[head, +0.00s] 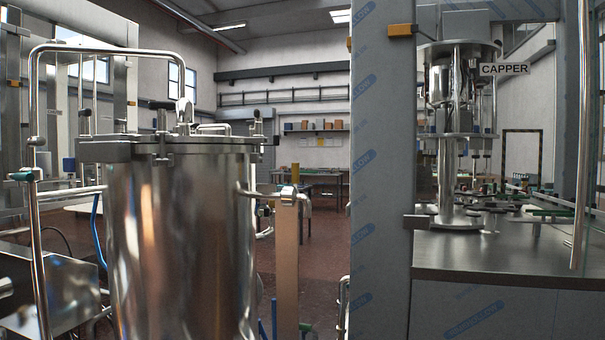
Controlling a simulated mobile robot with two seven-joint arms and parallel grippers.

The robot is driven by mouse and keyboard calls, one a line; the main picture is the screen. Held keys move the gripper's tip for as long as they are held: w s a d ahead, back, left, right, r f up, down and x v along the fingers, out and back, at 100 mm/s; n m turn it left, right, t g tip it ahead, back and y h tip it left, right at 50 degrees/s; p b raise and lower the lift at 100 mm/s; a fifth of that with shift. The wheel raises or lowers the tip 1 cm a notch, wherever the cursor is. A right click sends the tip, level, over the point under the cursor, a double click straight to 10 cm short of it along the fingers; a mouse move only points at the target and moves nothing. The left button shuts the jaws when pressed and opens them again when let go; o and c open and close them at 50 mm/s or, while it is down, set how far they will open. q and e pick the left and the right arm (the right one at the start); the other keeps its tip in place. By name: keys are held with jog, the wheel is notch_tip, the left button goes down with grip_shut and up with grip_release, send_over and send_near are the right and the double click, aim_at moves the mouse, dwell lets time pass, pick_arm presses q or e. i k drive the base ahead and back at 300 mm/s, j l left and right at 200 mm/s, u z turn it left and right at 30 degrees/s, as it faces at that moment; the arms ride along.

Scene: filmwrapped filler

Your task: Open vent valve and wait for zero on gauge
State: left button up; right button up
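A shiny steel pressure vessel (180,245) stands in the left half of the head view, with a clamped lid (165,147) on top. A small round fitting (184,110), possibly the gauge, rises from the lid; no dial face or reading can be made out. Several dark knobs or handles stand around the lid rim. A valve with a teal handle (24,175) sits on the pipe left of the vessel. I cannot tell which fitting is the vent valve, or whether it is open. Neither of my grippers is in view.
A tall bent steel pipe (34,245) runs left of the vessel. A film-wrapped panel (376,200) stands to the right. Beyond it, a capper machine (448,140) stands on a steel cabinet (490,255). Brown floor (310,265) shows between vessel and panel.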

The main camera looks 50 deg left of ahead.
aim_at(295, 166)
jog(key=i+u, duration=0.1)
jog(key=i, duration=1.05)
jog(key=i+u, duration=0.3)
jog(key=i, duration=0.2)
jog(key=i+l+u, duration=0.25)
jog(key=i, duration=0.3)
jog(key=i+j+u, duration=0.1)
jog(key=i+u, duration=0.15)
jog(key=i, duration=0.2)
jog(key=i+u, duration=0.25)
jog(key=i, duration=0.2)
jog(key=i+z, duration=0.1)
jog(key=z, duration=6.1)
